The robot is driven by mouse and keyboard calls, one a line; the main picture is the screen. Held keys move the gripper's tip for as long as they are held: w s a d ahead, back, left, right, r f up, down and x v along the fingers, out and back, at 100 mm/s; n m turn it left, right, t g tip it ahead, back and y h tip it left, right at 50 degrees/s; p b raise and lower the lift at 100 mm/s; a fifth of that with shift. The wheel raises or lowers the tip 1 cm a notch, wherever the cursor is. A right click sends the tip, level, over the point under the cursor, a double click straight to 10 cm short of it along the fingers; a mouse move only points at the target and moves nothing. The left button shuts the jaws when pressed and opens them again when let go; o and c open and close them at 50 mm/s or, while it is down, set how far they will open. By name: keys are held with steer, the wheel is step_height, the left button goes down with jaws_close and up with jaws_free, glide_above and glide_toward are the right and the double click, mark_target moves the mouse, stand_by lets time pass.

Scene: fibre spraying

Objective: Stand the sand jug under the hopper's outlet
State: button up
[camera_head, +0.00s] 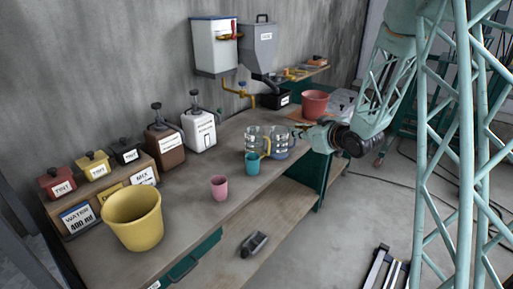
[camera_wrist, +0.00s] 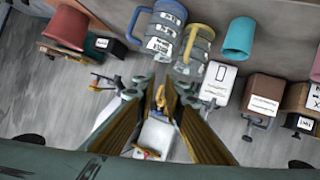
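Two clear measuring jugs stand side by side on the bench: a yellow-handled jug (camera_head: 255,138) and a blue-handled jug (camera_head: 279,146). Both show in the wrist view, the yellow-handled one (camera_wrist: 193,50) and the blue-handled one (camera_wrist: 160,27). I cannot tell from their labels which is the sand jug. The grey hopper (camera_head: 263,45) hangs on the wall behind, beside a white one; a yellow outlet pipe (camera_head: 245,90) shows below. My gripper (camera_head: 300,128) is above the bench near the jugs. In the wrist view its fingers (camera_wrist: 165,92) are apart with nothing held between them.
A teal cup (camera_head: 252,163) stands close in front of the jugs, and a pink cup (camera_head: 220,188) is further left. A red bucket (camera_head: 314,104) and a dark labelled box (camera_head: 270,98) stand behind. White and brown pump containers and a yellow bucket (camera_head: 133,218) are at left.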

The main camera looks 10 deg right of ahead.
step_height(320, 180, down, 6)
steer(key=w+y, duration=0.1)
steer(key=y, duration=0.1)
steer(key=t+y, duration=0.2)
steer(key=y, duration=0.2)
glide_toward(269, 143)
steer(key=shift+f+b+v, duration=0.2)
steer(key=shift+b+v, duration=0.05)
steer(key=shift+v, duration=0.6)
steer(key=shift+f+b+v, duration=0.2)
steer(key=shift+v, duration=0.7)
steer(key=shift+w, duration=0.15)
steer(key=shift+b+x, duration=0.35)
steer(key=shift+x, duration=3.85)
steer(key=shift+w, duration=0.15)
steer(key=shift+b+x, duration=0.4)
steer(key=shift+x, duration=2.1)
steer(key=shift+r, duration=0.1)
steer(key=shift+c, duration=0.7)
